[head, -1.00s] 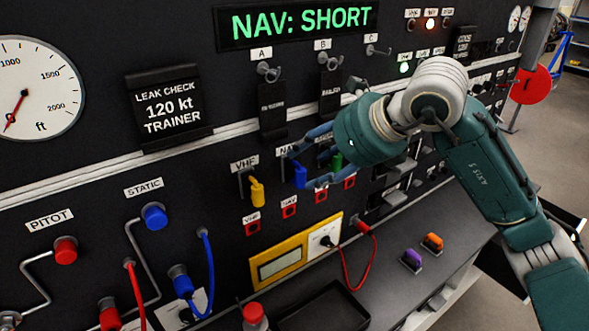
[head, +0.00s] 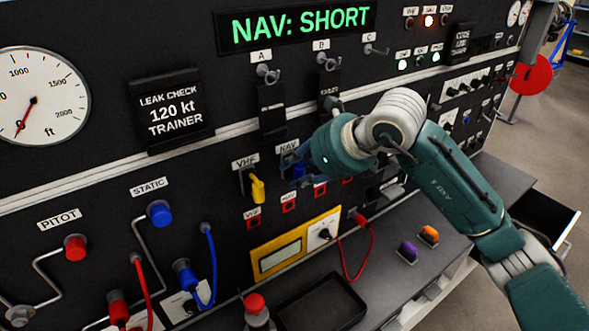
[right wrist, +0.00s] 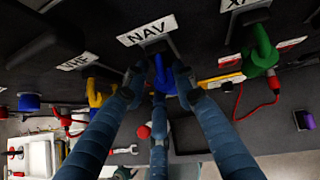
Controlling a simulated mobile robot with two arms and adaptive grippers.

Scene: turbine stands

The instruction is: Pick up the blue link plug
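The blue link plug (right wrist: 163,73) sits in the socket under the NAV label on the black panel. In the head view only a small piece of the blue plug (head: 299,170) shows between my right gripper's fingers. My right gripper (right wrist: 159,76) has its fingertips on both sides of the plug, with a third finger below it. The fingers look spread, with a small gap at the left; firm contact cannot be made out. My right gripper (head: 292,163) partly hides the plug in the head view. My left gripper is not in view.
A yellow plug (head: 257,189) under VHF is close on the left. A green plug (right wrist: 262,55) is to the right in the wrist view. Below are a yellow-framed meter (head: 283,256), a red cable (head: 345,270) and a black tray (head: 322,305).

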